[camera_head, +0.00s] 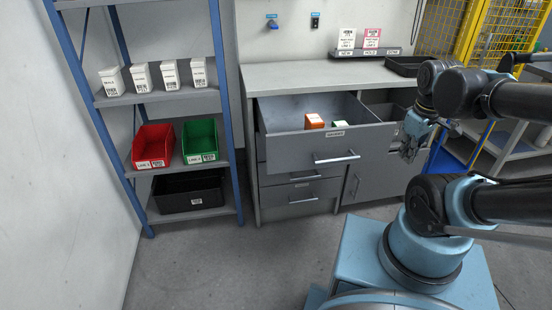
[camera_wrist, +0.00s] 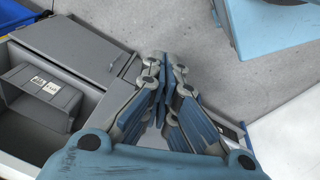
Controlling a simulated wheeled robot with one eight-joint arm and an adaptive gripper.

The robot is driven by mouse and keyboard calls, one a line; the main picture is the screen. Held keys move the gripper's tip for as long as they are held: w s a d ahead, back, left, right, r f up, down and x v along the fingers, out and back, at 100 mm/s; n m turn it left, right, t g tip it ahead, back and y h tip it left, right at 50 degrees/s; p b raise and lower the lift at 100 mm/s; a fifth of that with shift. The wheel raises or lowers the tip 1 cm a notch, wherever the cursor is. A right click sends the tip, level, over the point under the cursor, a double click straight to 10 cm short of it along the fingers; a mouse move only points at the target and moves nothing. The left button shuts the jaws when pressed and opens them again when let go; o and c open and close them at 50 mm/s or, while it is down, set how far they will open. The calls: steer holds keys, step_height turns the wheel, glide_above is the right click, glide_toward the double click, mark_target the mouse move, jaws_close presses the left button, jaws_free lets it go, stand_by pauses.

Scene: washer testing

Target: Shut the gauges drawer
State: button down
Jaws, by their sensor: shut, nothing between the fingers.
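The open drawer (camera_head: 310,152) is the top one of the grey cabinet under the worktop, and it stands well pulled out. Its front has a bar handle (camera_head: 337,158) and a small label, too small to read. An orange box (camera_head: 314,121) and a small green-topped item (camera_head: 339,124) lie inside. My gripper (camera_head: 408,154) is to the right of the drawer front, apart from its handle. Its fingers are closed together and empty, also in the wrist view (camera_wrist: 178,66). The drawer handle cannot be made out in the wrist view.
Lower drawers (camera_head: 303,192) and a side door (camera_head: 372,180) appear shut. A grey labelled bin (camera_wrist: 45,92) sits in an opening at the wrist view's left. A blue-framed shelf (camera_head: 213,90) holds bins at left. The floor (camera_head: 270,240) before the drawer is clear.

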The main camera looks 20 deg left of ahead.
mark_target(273, 159)
steer(key=s+a+r+n, duration=0.1)
steer(key=a+r+n, duration=0.1)
steer(key=a+n, duration=0.75)
steer(key=s+a+r+n, duration=0.1)
steer(key=a+r+n, duration=0.1)
steer(key=a+n, duration=0.75)
steer(key=s+a+r+n+y, duration=0.1)
steer(key=s+a+n, duration=1.2)
steer(key=a, duration=0.2)
steer(key=w+a+f, duration=0.1)
steer(key=f, duration=0.2)
steer(key=w+a+f, duration=0.1)
steer(key=f, duration=0.2)
steer(key=w+a+f, duration=0.1)
steer(key=f, duration=0.2)
steer(key=shift+w+f, duration=0.3)
steer(key=shift+w, duration=0.05)
steer(key=shift+w+a, duration=0.35)
steer(key=shift+w, duration=0.15)
